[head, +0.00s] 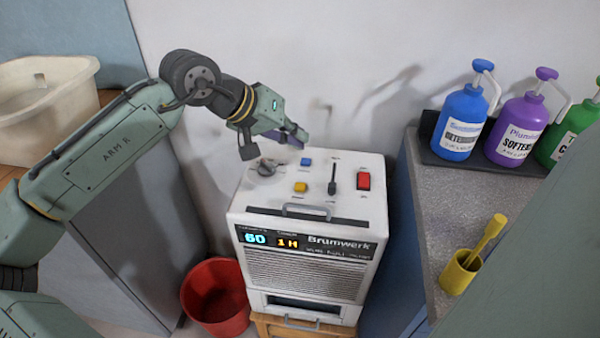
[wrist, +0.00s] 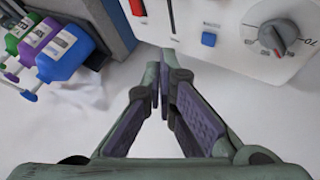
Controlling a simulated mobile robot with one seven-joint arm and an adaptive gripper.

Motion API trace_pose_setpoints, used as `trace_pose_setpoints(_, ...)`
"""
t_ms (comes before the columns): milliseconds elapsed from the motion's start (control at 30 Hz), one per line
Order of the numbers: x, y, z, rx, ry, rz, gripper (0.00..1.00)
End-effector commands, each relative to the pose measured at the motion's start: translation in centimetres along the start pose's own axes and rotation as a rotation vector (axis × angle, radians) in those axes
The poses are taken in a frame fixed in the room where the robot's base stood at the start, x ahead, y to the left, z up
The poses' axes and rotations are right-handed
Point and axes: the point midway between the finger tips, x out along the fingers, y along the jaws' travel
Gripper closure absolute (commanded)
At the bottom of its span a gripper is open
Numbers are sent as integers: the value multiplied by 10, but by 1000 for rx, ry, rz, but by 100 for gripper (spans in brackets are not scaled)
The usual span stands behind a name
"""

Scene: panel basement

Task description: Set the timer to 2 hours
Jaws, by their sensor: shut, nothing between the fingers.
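The white Brumwerk machine (head: 308,262) stands against the wall. Its front display (head: 270,240) reads 60 in cyan and 1H in orange. On its top are a grey dial (head: 265,168), a blue button (head: 306,161), a yellow button (head: 300,187), a black lever (head: 332,180) and a red switch (head: 363,181). My gripper (head: 299,137) is shut and empty above the back edge of the top, near the blue button and apart from it. In the wrist view, my fingertips (wrist: 160,84) meet over the wall side, with the blue button (wrist: 209,39) and dial (wrist: 278,36) beyond.
A counter (head: 445,195) at right holds blue (head: 461,125), purple (head: 520,130) and green pump bottles and a yellow cup (head: 459,273). A red bucket (head: 217,300) stands left of the machine. A beige basin (head: 45,105) sits at far left.

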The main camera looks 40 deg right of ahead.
Motion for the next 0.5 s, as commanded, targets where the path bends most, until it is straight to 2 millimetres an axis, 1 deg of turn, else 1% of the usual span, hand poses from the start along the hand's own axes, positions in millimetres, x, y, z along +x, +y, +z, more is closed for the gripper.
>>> trace_pose_setpoints(267, 4, -3, 3, 2, 2, 0, 100)
trace_pose_setpoints(500, 22, -17, 16, 3, 3, -2, 100)
